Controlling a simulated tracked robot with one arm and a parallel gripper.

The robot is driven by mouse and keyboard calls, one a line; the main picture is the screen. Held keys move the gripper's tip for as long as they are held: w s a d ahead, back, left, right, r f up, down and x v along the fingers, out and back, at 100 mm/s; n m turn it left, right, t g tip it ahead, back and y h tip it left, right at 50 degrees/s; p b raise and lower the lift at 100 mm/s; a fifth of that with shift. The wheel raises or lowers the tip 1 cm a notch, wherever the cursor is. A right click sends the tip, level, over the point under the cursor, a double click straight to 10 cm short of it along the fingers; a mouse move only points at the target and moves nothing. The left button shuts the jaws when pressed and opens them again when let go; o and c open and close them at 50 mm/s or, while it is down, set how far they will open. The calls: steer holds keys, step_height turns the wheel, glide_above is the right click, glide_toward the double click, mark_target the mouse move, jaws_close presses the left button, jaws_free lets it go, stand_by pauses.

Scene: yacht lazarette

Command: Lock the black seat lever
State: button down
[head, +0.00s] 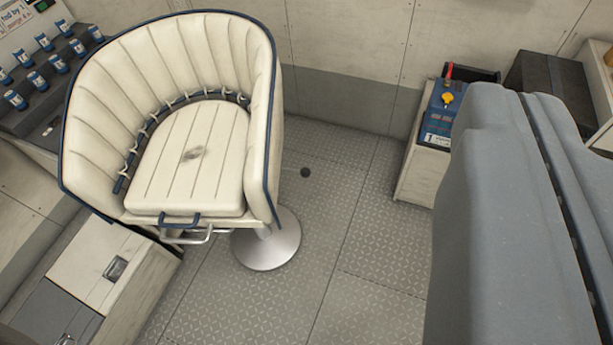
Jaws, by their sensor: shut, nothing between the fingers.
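A cream barrel-backed seat (190,155) with dark blue piping stands at the left on a round metal pedestal base (268,243). A dark blue loop handle (180,219) sits at the front edge of its cushion. A pale metal loop (190,237) hangs just below that handle. I cannot make out a black lever on the seat. The far side and most of the underside of the seat are hidden. My gripper does not show in this view.
A blue control box (440,117) with a yellow knob stands on a pale cabinet at the right. A large grey form (500,220), unclear what, fills the right foreground. A pale locker (100,262) is at lower left. Patterned floor (320,235) between is open.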

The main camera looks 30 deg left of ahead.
steer(key=shift+d, duration=0.25)
steer(key=w+a+f, duration=0.1)
steer(key=w+f, duration=0.4)
steer(key=w, duration=0.4)
steer(key=w+a+f, duration=0.1)
steer(key=w+f, duration=0.5)
steer(key=w, duration=0.3)
steer(key=w+a+f+n+t+y, duration=0.1)
steer(key=w+a+f, duration=0.2)
steer(key=w+f, duration=0.5)
steer(key=w+a+f+n+t+y, duration=0.1)
steer(key=w+a+f, duration=0.35)
steer(key=f, duration=0.65)
steer(key=w+a+f+n+y+p, duration=0.1)
steer(key=a+f, duration=0.2)
steer(key=f, duration=0.8)
steer(key=w+a+f+n+y, duration=0.1)
steer(key=a+f+y, duration=0.15)
steer(key=f, duration=0.85)
steer(key=s+a+f+t+y, duration=0.1)
steer(key=s+a+f, duration=0.1)
steer(key=s+f, duration=0.5)
steer(key=s+a+f+t+y, duration=0.1)
steer(key=s+a+f, duration=0.15)
steer(key=f, duration=0.85)
steer(key=b+x, duration=0.1)
steer(key=x, duration=1.2)
steer(key=shift+w+d+f+h+b, duration=0.2)
steer(key=shift+d+f+h+b, duration=0.15)
steer(key=shift+h+b, duration=0.1)
